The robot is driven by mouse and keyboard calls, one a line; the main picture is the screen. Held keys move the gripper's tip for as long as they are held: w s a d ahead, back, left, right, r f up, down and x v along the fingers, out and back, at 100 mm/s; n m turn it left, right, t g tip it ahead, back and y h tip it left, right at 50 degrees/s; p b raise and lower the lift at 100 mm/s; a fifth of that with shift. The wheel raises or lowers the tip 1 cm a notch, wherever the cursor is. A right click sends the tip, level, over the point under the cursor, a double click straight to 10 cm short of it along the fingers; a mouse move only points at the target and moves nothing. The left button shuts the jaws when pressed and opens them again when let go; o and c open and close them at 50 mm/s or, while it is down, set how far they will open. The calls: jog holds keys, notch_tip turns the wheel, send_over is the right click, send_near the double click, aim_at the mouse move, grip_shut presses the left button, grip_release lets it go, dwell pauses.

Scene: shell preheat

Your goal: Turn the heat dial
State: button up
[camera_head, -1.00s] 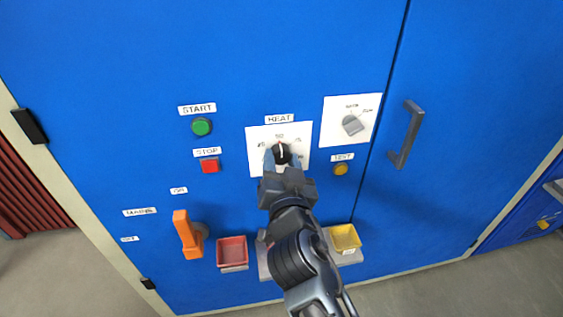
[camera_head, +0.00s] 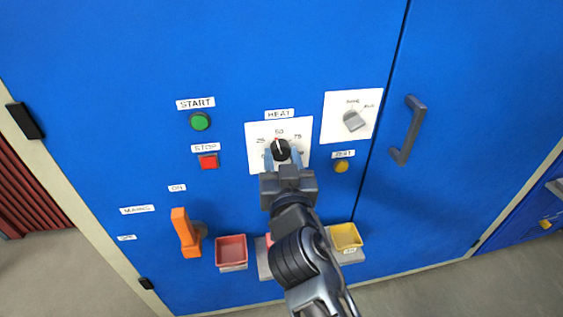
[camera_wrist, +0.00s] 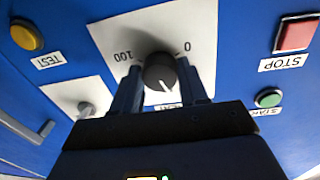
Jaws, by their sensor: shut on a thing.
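The black heat dial (camera_head: 281,149) sits on a white plate (camera_head: 301,128) under the HEAT label, on the blue cabinet front. Its white pointer line is up and slightly left, close to the 50 mark. My gripper (camera_head: 283,158) comes from below and is shut on the dial, one finger on each side. In the wrist view the dial (camera_wrist: 160,72) sits between the two dark fingers, with the 0 and 100 marks of the scale beyond it. The gripper body hides the lower part of the plate there.
A green START button (camera_head: 200,121) and red STOP button (camera_head: 208,161) are to the left. A grey knob (camera_head: 353,121), yellow TEST button (camera_head: 341,166) and door handle (camera_head: 408,130) are to the right. An orange lever (camera_head: 186,233), red tray (camera_head: 231,250) and yellow tray (camera_head: 345,237) are lower.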

jog(key=n, duration=0.4)
jog(key=shift+d+f+n, duration=0.1)
jog(key=shift+n, duration=0.3)
jog(key=n, duration=0.5)
jog(key=shift+d+n+y+p, duration=0.1)
jog(key=shift+n+y+p, duration=0.2)
jog(key=shift+y+p, duration=0.1)
jog(key=n+p, duration=0.1)
jog(key=n, duration=0.2)
jog(key=n+p, duration=0.2)
jog(key=n, duration=0.2)
jog(key=shift+d+r+y, duration=0.1)
jog(key=shift+r+y, duration=0.1)
jog(key=shift+y, duration=0.2)
jog(key=shift+n+p, duration=1.1)
jog(key=shift+n, duration=1.1)
jog(key=shift+f, duration=0.1)
jog(key=o, duration=1.1)
jog(key=shift+w, duration=0.1)
jog(key=shift+c, duration=0.2)
